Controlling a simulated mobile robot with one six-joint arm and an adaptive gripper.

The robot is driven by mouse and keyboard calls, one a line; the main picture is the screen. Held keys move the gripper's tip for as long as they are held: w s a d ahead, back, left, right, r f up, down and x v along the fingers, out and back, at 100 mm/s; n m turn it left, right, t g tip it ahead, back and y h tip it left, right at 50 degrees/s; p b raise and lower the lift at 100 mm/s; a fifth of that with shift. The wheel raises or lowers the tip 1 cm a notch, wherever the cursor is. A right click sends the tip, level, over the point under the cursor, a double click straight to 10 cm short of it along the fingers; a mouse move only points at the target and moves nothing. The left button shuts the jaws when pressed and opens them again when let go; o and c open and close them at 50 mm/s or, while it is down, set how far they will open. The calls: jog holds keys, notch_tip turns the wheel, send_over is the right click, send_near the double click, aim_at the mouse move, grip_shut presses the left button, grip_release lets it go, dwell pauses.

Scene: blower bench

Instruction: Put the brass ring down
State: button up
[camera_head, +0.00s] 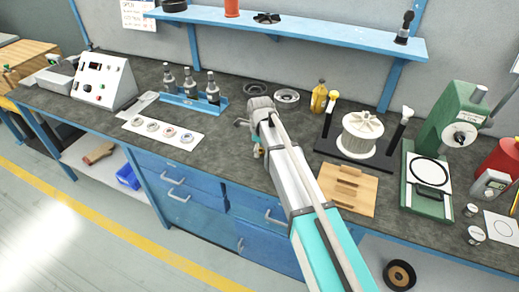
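A white strip (150,138) lies on the bench left of centre, with several small rings in a row on it. The rings are too small for me to say which, if any, is brass. My gripper (242,123) is above the bench to the right of the strip, at the end of my arm. Its fingers are small and partly hidden by the wrist. A small tan spot (257,151) shows just below the wrist; I cannot tell whether it is a ring, or whether it is held.
Three bottles in a blue rack (193,103) stand behind the strip. Two grey round parts (287,97) and a yellow bottle (319,97) are behind my wrist. A white spool (360,132), wooden board (347,188) and green press (452,122) stand right. Bare bench lies between strip and wrist.

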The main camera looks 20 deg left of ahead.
notch_tip(320, 180, up, 12)
jog(key=p, duration=1.1)
jog(key=shift+p, duration=0.4)
jog(key=shift+d+r, duration=0.1)
dwell(0.5)
jog(key=s+d+n, duration=0.4)
jog(key=d+n, duration=0.2)
jog(key=d, duration=0.7)
jog(key=s+d+n, duration=0.5)
jog(key=d+n, duration=0.1)
jog(key=d, duration=0.8)
jog(key=s+d+n, duration=0.4)
jog(key=d+n, duration=0.2)
jog(key=d, duration=0.8)
jog(key=shift+s+n, duration=0.4)
